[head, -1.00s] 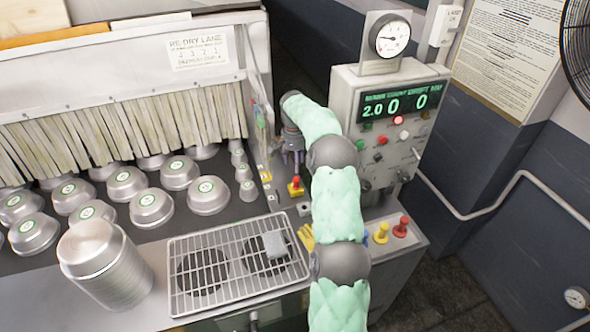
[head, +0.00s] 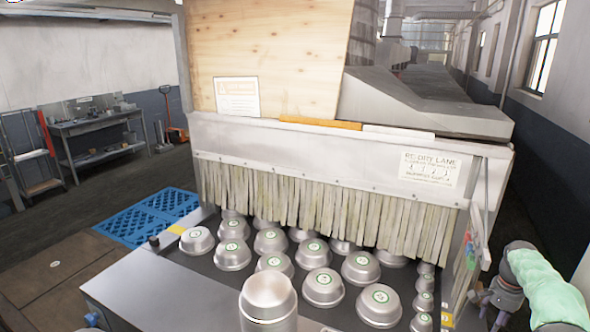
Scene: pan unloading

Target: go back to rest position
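My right arm in its green sleeve comes in at the lower right edge of the head view. My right gripper (head: 493,312) points down just right of the lane's corner, small and partly cut by the arm's angle; whether its fingers are open or shut is unclear. No object shows in it. My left gripper is out of view. Several upturned metal pans (head: 322,288) with green labels stand in rows on the lane's dark top. A tall stack of pans (head: 267,299) stands at the front, cut by the bottom edge.
A strip curtain (head: 320,210) hangs behind the pans under the machine's metal hood (head: 300,150). A blue pallet (head: 150,215) lies on the floor at left, with a workbench (head: 95,130) beyond. The floor at left is mostly open.

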